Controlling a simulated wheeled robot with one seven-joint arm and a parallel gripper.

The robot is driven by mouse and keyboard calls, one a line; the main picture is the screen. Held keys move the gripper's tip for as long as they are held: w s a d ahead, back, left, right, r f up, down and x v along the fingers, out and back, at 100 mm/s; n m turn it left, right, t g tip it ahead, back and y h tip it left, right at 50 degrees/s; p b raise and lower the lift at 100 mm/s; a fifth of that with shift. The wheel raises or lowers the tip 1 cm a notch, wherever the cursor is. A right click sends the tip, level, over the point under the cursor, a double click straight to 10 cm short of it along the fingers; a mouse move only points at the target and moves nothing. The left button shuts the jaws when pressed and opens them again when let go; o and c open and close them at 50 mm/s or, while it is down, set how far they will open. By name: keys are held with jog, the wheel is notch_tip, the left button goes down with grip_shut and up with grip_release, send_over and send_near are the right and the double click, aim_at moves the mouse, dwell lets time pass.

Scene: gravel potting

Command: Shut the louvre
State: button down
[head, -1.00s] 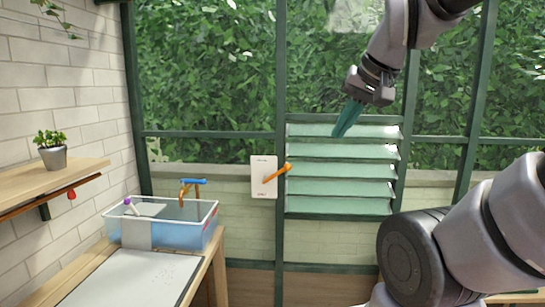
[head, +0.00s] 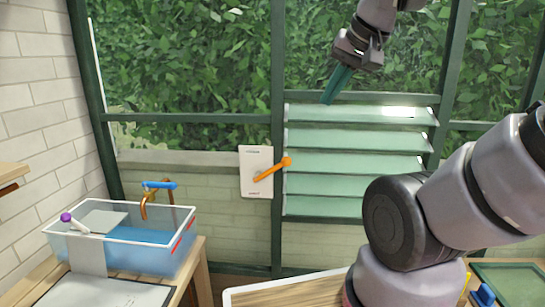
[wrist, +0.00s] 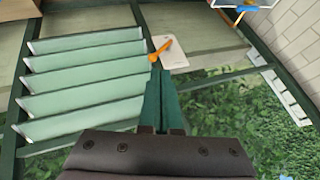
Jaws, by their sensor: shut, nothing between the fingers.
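The louvre (head: 350,163) is a stack of several pale green glass slats in a dark green frame. Its slats look tilted, with dark lines between them; it also shows in the wrist view (wrist: 85,83). An orange lever (head: 270,170) is on a white plate (head: 256,185) just left of the louvre. The lever slants up to the right, its knob over the frame post; it also shows in the wrist view (wrist: 160,48). My gripper (head: 327,101) is shut and empty, its teal fingers pointing down near the louvre's top edge, above and right of the lever, apart from it.
A clear tub (head: 130,240) with blue contents stands on the wooden bench at left, beneath a copper tap with a blue handle (head: 160,185). Green frame posts (head: 278,70) stand around the glazing.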

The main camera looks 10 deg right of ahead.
jog(key=w+a+f+n+g, duration=0.1)
jog(key=w+a+n+g, duration=0.15)
jog(key=w+n, duration=0.9)
jog(key=w+a+f+n+g, duration=0.1)
jog(key=w+a+f+n, duration=0.1)
jog(key=w+f+n, duration=0.2)
jog(key=w+a+f+n+g, duration=0.1)
jog(key=w+f+n, duration=0.3)
jog(key=w, duration=0.9)
notch_tip(320, 180, down, 4)
jog(key=shift+a+r+h, duration=0.1)
jog(key=shift+a+h, duration=0.2)
jog(key=shift+a, duration=0.1)
jog(key=shift+w+n+g, duration=0.1)
jog(key=shift+n+g, duration=0.15)
send_over(273, 168)
jog(key=s+d+f+x, duration=0.1)
jog(key=s+x, duration=0.1)
jog(key=x, duration=1)
jog(key=shift+s+d, duration=0.1)
jog(key=shift+s, duration=0.05)
jog(key=shift+d+f, duration=0.15)
